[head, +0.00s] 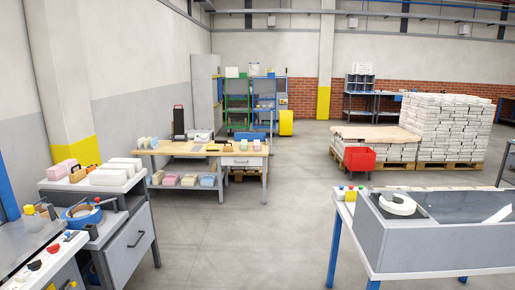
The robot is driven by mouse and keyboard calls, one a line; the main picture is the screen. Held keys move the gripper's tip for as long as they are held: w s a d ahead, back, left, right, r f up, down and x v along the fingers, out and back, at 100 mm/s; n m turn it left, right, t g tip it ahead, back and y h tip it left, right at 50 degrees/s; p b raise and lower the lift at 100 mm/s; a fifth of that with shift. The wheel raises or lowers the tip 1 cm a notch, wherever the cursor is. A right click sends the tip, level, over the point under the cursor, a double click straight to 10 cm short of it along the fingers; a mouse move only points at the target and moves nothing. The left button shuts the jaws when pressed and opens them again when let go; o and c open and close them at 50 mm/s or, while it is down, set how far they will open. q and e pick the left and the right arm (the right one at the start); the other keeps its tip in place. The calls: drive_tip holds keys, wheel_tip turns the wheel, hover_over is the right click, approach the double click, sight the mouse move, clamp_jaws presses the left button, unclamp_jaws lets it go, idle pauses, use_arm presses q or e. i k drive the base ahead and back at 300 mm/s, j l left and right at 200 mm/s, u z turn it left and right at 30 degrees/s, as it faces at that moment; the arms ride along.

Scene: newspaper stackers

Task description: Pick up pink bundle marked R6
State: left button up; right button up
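A pink bundle (59,171) sits at the back left of a grey cabinet's top (128,183), beside white bundles (112,174). Another pink bundle (171,180) lies on the lower shelf of the wooden-topped table (163,150), among cream and blue ones. Marks on the bundles are too small to read, so I cannot tell which is R6. Neither of my grippers is in view.
The grey machine with a white roll (397,204) stands at the front right. A red bin (359,159) is near pallets of stacked paper (455,128). A yellow bin (286,122) stands at the back. The middle floor (245,235) is clear.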

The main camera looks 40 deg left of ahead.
sight(256, 146)
drive_tip(key=i+j+u, duration=0.25)
drive_tip(key=i+j, duration=0.15)
drive_tip(key=i+j+u, duration=0.3)
drive_tip(key=i, duration=0.25)
drive_tip(key=i+j+u, duration=0.25)
drive_tip(key=i, duration=0.25)
drive_tip(key=i+j+u, duration=0.1)
drive_tip(key=i+u, duration=0.2)
drive_tip(key=i, duration=2.15)
drive_tip(key=i+z, duration=0.15)
drive_tip(key=i, duration=0.45)
drive_tip(key=i+z, duration=0.2)
drive_tip(key=i, duration=0.45)
drive_tip(key=i+j+z, duration=0.15)
drive_tip(key=i, duration=0.45)
drive_tip(key=i+l+u, duration=0.15)
drive_tip(key=i+l, duration=0.25)
drive_tip(key=i+l+u, duration=0.15)
drive_tip(key=i+l, duration=0.3)
drive_tip(key=i+l+u, duration=0.2)
drive_tip(key=i+l, duration=0.15)
drive_tip(key=l, duration=0.15)
drive_tip(key=i+l+u, duration=0.15)
drive_tip(key=i+l, duration=0.2)
drive_tip(key=l, duration=0.25)
